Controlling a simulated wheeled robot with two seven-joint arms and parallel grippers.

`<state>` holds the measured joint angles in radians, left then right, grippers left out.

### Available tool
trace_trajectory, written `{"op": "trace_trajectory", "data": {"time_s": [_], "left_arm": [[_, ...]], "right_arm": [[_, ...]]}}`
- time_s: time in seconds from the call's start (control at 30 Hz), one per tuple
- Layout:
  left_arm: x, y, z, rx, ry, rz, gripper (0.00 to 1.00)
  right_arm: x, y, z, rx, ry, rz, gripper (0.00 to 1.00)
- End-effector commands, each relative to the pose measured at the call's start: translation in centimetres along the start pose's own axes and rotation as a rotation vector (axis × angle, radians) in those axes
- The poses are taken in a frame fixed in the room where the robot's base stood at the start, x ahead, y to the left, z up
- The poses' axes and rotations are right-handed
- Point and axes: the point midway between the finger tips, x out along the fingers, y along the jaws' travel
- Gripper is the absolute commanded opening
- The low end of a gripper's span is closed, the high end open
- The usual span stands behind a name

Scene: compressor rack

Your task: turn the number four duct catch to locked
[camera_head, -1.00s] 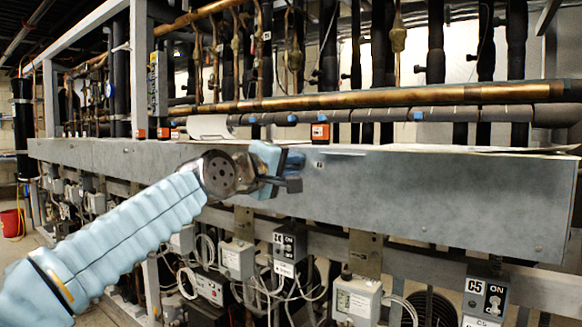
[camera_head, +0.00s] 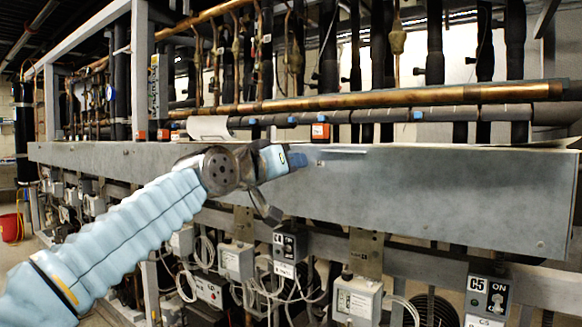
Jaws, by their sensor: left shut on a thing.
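The long grey metal duct (camera_head: 430,190) runs across the middle of the head view. My left gripper (camera_head: 294,160) is at its front face, left of the middle, near the top edge. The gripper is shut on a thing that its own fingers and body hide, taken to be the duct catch. I cannot read the catch's position or its number. A small square mark (camera_head: 320,163) shows on the duct just right of the fingertips. A dark grey part of the gripper points down and to the right. My right gripper is not in view.
Copper and black pipes (camera_head: 400,98) run above and behind the duct. Below it hang grey control boxes, such as the C5 box (camera_head: 487,297), with loose white cables. A red bucket (camera_head: 11,227) stands far left.

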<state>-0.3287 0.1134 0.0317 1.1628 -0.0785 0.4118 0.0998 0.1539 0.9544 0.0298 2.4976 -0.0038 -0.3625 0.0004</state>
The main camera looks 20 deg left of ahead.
Motion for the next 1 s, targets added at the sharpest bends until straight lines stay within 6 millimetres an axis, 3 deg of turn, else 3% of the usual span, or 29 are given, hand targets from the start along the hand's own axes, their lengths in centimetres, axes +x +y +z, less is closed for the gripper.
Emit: {"op": "trace_trajectory", "data": {"time_s": [0.5, 1.0], "left_arm": [[0.14, -0.08, 0.35, 0.432, -0.008, 0.000, 0.00], [0.14, -0.07, 0.32, 0.595, -0.008, 0.001, 0.00]], "right_arm": [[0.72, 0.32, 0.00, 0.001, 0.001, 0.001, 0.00], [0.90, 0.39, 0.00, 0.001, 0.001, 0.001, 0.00]]}}
